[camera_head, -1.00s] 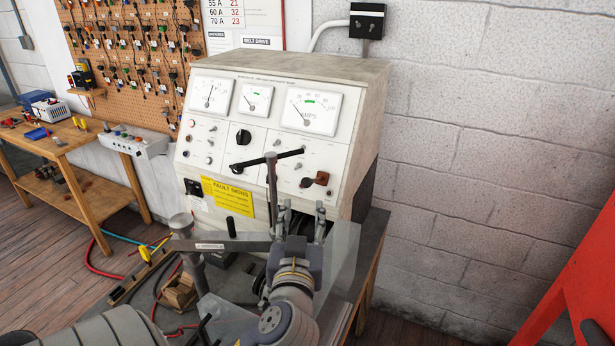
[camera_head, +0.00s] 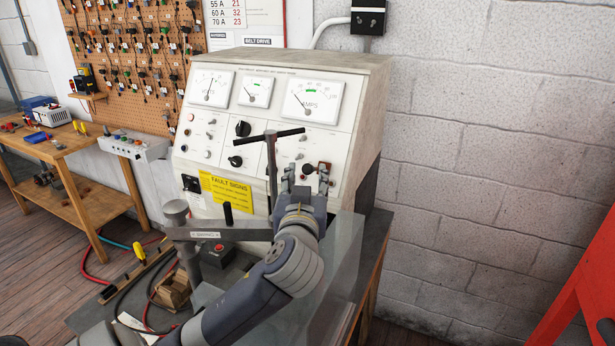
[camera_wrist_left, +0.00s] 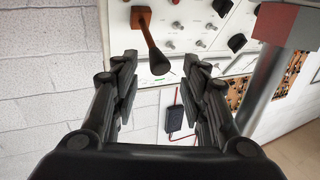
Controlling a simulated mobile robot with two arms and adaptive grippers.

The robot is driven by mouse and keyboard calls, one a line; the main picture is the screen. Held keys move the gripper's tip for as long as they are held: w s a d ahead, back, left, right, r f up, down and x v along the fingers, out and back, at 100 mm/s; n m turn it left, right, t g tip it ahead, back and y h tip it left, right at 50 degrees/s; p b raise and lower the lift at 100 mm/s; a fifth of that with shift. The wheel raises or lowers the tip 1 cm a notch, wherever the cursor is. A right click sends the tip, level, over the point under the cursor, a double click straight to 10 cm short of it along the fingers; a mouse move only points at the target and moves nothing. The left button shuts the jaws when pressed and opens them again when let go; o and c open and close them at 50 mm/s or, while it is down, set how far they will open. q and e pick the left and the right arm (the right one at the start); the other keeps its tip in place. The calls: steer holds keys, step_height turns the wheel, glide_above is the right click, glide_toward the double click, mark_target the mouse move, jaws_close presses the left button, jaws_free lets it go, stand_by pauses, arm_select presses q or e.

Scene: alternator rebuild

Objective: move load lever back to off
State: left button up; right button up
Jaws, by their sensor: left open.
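The load lever (camera_head: 324,174) is a brown lever with a black knob, low on the right of the bench's front panel. In the left wrist view the lever (camera_wrist_left: 150,40) runs from its mount at the top down to the knob (camera_wrist_left: 158,64). The knob appears between the fingertips in the picture. My left gripper (camera_head: 298,174) is open in front of the panel, its fingers pointing up at the lever from just left of it. In the left wrist view the gripper (camera_wrist_left: 161,72) is empty; I cannot tell whether a finger touches the knob.
A T-handled post (camera_head: 271,165) stands close left of the gripper. Gauges and knobs fill the test bench (camera_head: 268,115).

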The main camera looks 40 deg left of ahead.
mark_target(315, 169)
arm_select(q)
steer(key=shift+x, duration=1)
steer(key=shift+w+a, duration=0.1)
steer(key=shift+c, duration=0.8)
jaws_close()
arm_select(e)
steer(key=shift+s+d+r, duration=0.2)
steer(key=shift+d+r, duration=0.15)
steer(key=shift+r, duration=0.1)
arm_select(q)
steer(key=shift+r, duration=0.1)
